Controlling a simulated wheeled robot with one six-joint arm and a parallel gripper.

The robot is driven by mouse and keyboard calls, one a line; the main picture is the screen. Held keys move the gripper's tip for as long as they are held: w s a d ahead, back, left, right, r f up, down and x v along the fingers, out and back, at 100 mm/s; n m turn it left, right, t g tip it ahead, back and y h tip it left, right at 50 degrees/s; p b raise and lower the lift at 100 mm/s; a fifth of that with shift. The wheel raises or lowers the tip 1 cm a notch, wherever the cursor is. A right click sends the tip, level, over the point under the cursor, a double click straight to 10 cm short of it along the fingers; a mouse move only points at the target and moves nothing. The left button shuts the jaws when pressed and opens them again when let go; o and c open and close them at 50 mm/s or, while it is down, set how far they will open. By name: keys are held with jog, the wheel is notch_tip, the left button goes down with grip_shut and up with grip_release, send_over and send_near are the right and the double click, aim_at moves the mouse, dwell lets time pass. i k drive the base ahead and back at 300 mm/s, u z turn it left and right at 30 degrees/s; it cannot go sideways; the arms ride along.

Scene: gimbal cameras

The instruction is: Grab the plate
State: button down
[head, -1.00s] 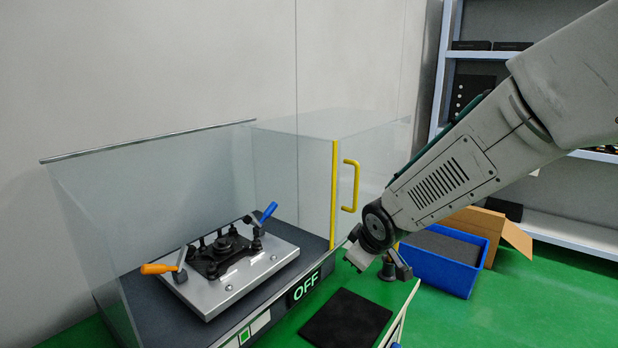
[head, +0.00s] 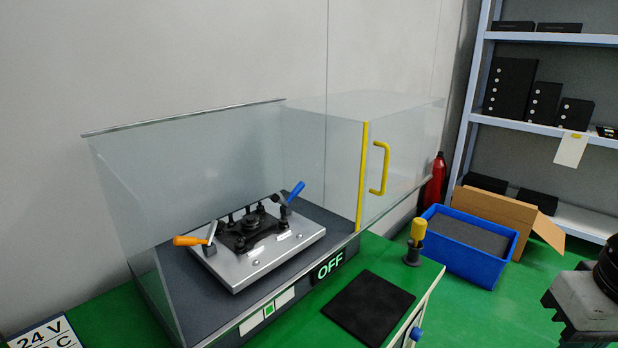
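A silver metal plate (head: 232,285) lies flat on the dark base of a machine, inside a clear enclosure. A black fixture (head: 250,232) sits on top of it, with an orange-handled lever (head: 190,241) on the left and a blue-handled lever (head: 296,192) at the back right. My gripper (head: 575,308) is only partly in the picture at the lower right edge, far from the plate. Its fingers are cut off or hidden, so its opening cannot be judged.
The enclosure door with a yellow handle (head: 382,168) stands swung open to the right. A black mat (head: 367,306) and a yellow-topped post (head: 416,240) are on the green bench. A blue bin (head: 462,256), a cardboard box (head: 507,216) and shelves (head: 560,38) stand behind. The machine sign reads OFF (head: 329,266).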

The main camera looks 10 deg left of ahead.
aim_at(241, 237)
jog(key=u, duration=3.4)
jog(key=k, duration=1.25)
jog(key=z, duration=1.2)
jog(key=i, duration=1)
